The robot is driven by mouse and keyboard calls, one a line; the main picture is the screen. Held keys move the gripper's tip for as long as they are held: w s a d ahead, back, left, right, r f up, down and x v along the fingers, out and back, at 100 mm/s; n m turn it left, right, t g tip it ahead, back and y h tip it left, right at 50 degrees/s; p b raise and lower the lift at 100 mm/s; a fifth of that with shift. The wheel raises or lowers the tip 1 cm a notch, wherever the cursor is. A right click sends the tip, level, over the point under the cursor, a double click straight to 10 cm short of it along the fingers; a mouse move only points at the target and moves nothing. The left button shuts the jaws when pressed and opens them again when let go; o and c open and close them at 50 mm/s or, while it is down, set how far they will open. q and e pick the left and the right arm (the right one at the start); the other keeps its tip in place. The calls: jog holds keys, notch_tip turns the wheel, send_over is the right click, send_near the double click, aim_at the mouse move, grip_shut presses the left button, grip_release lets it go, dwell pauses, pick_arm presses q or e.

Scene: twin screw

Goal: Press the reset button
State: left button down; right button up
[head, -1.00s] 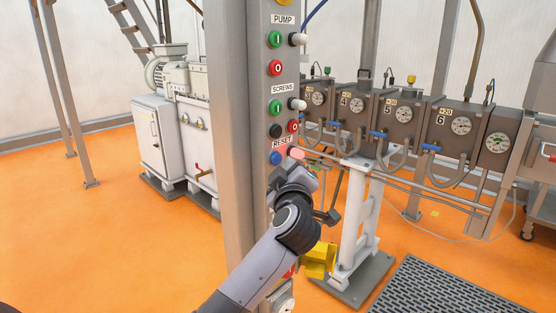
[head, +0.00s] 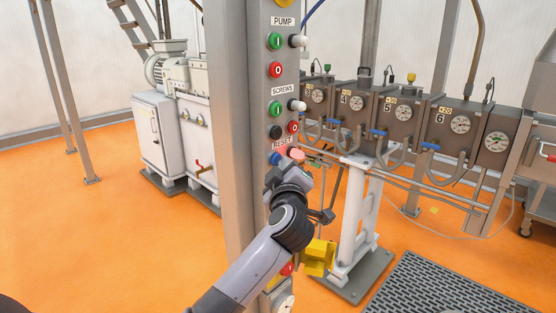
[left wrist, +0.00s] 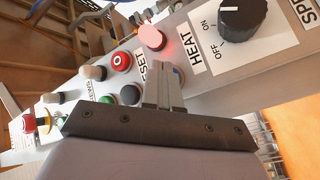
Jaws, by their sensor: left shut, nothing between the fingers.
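The blue reset button (head: 275,158) sits below the RESET label (head: 282,142) on the grey control column, left of a glowing pink-red lamp (head: 296,153). My left gripper (head: 277,170) is shut and empty, its fingertips just below and in front of the blue button in the head view. In the left wrist view the closed fingers (left wrist: 161,70) point at the panel beside the RESET label and cover most of the blue button (left wrist: 181,75); only a sliver of blue shows. I cannot tell whether the tips touch it. The lamp (left wrist: 152,36) glows there too. My right gripper is out of view.
The column (head: 232,130) carries other buttons close by: black (head: 275,132), red (head: 293,127) and green (head: 275,107). A HEAT knob (left wrist: 243,22) is near the fingers in the left wrist view. Gauge boxes (head: 400,115) stand at the right.

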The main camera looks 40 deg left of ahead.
pick_arm(q)
jog(key=shift+a+p, duration=0.4)
jog(key=shift+a, duration=0.05)
dwell(0.5)
jog(key=shift+d, duration=0.1)
jog(key=shift+d+p, duration=0.3)
jog(key=shift+d, duration=0.55)
jog(key=d, duration=0.5)
jog(key=shift+s, duration=0.25)
dwell(0.5)
